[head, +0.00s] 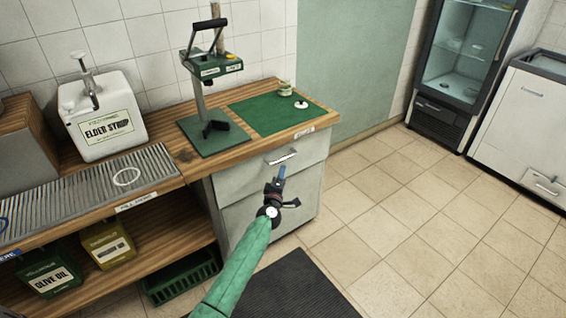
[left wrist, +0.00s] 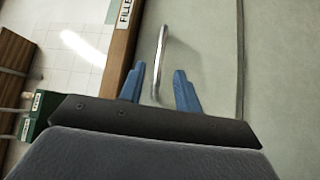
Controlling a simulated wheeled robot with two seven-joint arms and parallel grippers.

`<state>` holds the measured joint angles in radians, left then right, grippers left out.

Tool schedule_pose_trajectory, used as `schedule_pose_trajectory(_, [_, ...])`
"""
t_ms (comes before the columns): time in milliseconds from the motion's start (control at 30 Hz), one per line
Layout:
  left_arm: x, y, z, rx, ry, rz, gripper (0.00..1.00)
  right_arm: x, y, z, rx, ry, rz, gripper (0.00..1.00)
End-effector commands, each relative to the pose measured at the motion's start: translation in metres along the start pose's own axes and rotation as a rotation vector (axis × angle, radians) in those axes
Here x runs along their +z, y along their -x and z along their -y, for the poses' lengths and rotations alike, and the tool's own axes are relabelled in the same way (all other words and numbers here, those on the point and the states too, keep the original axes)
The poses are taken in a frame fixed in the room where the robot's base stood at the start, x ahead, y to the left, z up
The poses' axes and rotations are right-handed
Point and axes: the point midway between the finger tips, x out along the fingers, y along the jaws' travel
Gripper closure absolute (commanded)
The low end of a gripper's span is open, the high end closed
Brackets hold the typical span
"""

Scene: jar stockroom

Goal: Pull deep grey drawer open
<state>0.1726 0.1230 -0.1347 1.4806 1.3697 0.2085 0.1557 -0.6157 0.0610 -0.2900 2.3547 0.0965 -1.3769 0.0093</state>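The grey drawer (head: 307,153) is the upper front in the cabinet under the counter's right end, and it looks shut. Its metal bar handle (head: 282,158) shows in the head view and in the left wrist view (left wrist: 159,60). My left gripper (head: 281,172) is in front of the drawer, just below the handle in the picture. In the left wrist view its blue fingers (left wrist: 160,85) are apart, one on each side of the handle's line. I cannot tell whether the handle is between the fingertips or just beyond them. My right gripper is not in view.
A lower grey front (head: 240,215) is below the drawer. The wooden counter holds a green mat (head: 268,113), a green press stand (head: 212,138) and a white syrup jug (head: 103,125). A dark floor mat (head: 290,285) lies in front. The tiled floor (head: 400,220) at right is clear.

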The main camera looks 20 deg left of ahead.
Motion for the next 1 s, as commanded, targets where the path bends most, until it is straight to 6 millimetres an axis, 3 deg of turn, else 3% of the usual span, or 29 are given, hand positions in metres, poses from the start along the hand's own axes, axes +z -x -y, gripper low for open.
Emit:
schedule_pose_trajectory(133, [-0.009, -0.011, 0.003, -0.003, 0.024, -0.039, 0.67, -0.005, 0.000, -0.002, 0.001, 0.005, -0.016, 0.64])
schedule_pose_trajectory(700, [-0.011, -0.075, 0.003, -0.003, 0.022, -0.037, 0.67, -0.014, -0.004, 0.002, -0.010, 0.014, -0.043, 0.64])
schedule_pose_trajectory(1000, [-0.011, -0.085, 0.004, -0.004, 0.023, -0.038, 0.67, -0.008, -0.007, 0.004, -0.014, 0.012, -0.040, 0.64])
